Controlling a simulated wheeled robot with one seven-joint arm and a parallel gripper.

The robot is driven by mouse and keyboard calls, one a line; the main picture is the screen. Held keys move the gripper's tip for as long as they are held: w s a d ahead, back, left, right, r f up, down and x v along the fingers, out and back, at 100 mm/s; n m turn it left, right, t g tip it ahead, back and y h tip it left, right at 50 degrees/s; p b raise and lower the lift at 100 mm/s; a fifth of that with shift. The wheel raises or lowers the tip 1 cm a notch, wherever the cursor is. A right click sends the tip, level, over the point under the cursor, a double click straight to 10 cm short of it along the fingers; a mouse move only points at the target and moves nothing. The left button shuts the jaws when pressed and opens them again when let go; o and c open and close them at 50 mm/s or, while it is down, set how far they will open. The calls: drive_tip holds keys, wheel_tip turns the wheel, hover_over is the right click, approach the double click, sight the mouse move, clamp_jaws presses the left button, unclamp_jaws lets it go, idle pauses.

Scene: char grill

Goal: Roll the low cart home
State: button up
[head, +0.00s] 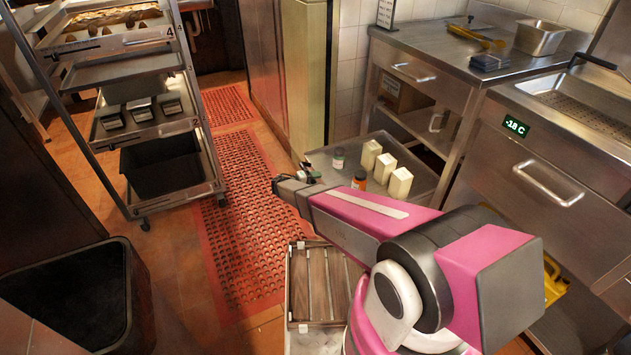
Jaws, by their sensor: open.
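The low cart (427,178) is a grey metal platform low on the floor, right of the red mat and in front of the steel counters. It carries several pale cartons (385,168), a green-capped bottle (338,158) and an orange bottle (359,181). My gripper (279,184) is open, pointing left near the cart's left side. Nothing shows between its fingers, though they are small and dark here. I cannot tell whether it touches the cart. My pink arm hides the cart's near part, and no wheels or handle of it can be made out.
A tall tray rack (150,130) on casters stands at the left. A black bin (75,295) is at the lower left. A slatted wooden crate (297,285) sits low beside my arm. The perforated red mat (235,240) and tiled floor between are open.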

clamp_jaws()
approach(393, 154)
drive_tip(key=d, duration=0.6)
drive_tip(key=shift+w, duration=0.25)
drive_tip(key=shift+x, duration=1)
drive_tip(key=shift+r, duration=0.25)
unclamp_jaws()
drive_tip(key=shift+d, duration=0.15)
drive_tip(key=v, duration=1.1)
drive_tip(key=shift+w, duration=0.1)
